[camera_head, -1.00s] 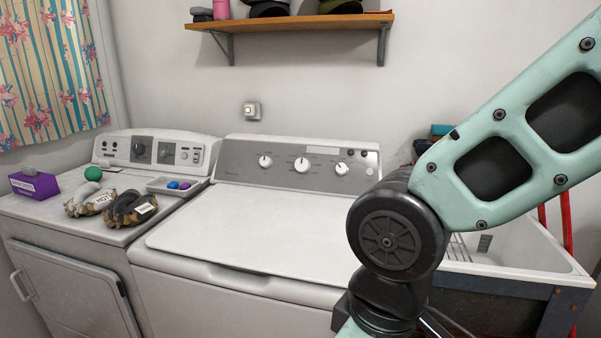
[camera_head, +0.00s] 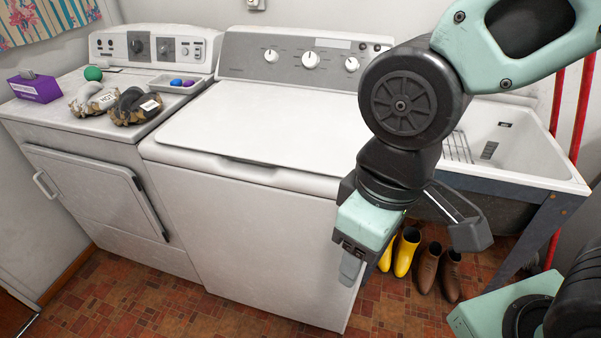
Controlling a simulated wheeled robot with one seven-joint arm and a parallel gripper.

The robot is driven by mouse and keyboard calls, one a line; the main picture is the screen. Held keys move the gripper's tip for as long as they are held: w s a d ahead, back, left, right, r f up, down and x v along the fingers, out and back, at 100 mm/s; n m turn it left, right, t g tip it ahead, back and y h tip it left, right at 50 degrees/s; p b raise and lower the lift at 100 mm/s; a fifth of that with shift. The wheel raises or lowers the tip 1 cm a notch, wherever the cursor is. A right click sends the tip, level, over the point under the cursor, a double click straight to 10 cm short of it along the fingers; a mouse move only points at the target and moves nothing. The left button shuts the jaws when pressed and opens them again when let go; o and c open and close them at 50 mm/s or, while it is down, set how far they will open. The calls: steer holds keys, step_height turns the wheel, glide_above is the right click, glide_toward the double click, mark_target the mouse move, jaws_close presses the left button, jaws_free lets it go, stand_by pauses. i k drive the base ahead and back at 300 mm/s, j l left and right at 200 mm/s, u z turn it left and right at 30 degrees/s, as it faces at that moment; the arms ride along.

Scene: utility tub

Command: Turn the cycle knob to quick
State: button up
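The white washer (camera_head: 255,125) in the middle has a grey control panel (camera_head: 235,50) at its back. My gripper (camera_head: 365,230) hangs low in front of the washer's right front, well away from the knobs.
The dryer (camera_head: 105,160) at left has two dark knobs, a purple box (camera_head: 37,87), a green ball (camera_head: 93,73), mitts (camera_head: 135,106) and a small tray (camera_head: 170,88). A utility sink (camera_head: 515,150) stands right. Yellow boots (camera_head: 405,250) and brown boots (camera_head: 427,265) are below it. The washer lid is clear.

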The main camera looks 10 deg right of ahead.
mark_target(311, 60)
steer(key=l+u, duration=0.4)
steer(key=i+l+u, duration=0.1)
steer(key=u, duration=0.35)
steer(key=l+u, duration=0.4)
